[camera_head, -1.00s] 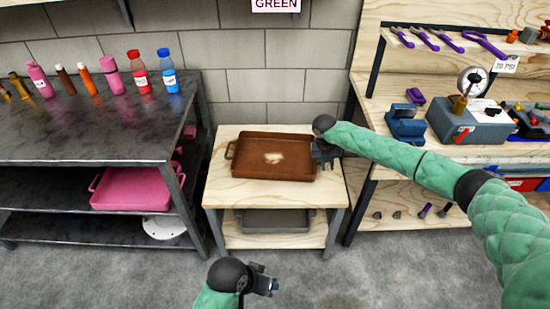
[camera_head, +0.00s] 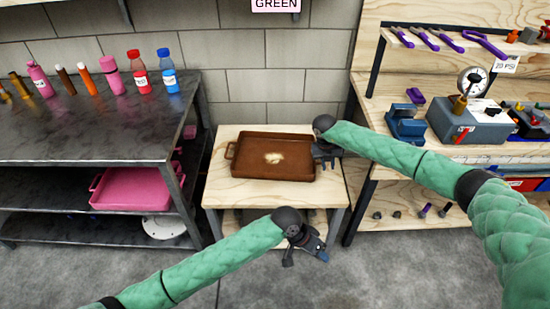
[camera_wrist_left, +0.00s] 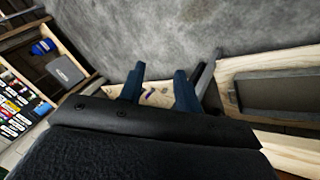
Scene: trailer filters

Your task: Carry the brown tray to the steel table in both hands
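The brown tray (camera_head: 262,168) lies flat on a small wooden stand (camera_head: 222,192), with a pale patch on its floor. Its left handle (camera_head: 230,151) is free. My right gripper (camera_head: 325,158) is at the tray's right end, hiding the handle there; whether its fingers are closed on it is unclear. My left gripper (camera_head: 305,255) is low in front of the stand, empty, its fingers apart; they also show spread in the left wrist view (camera_wrist_left: 160,80). The dark steel table (camera_head: 85,135) stands to the left of the stand.
Several bottles (camera_head: 138,75) line the back of the steel table; its front top is clear. A pink tray (camera_head: 132,190) is on the shelf below. A wooden workbench (camera_head: 365,110) with a gauge (camera_head: 472,82) stands on the right.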

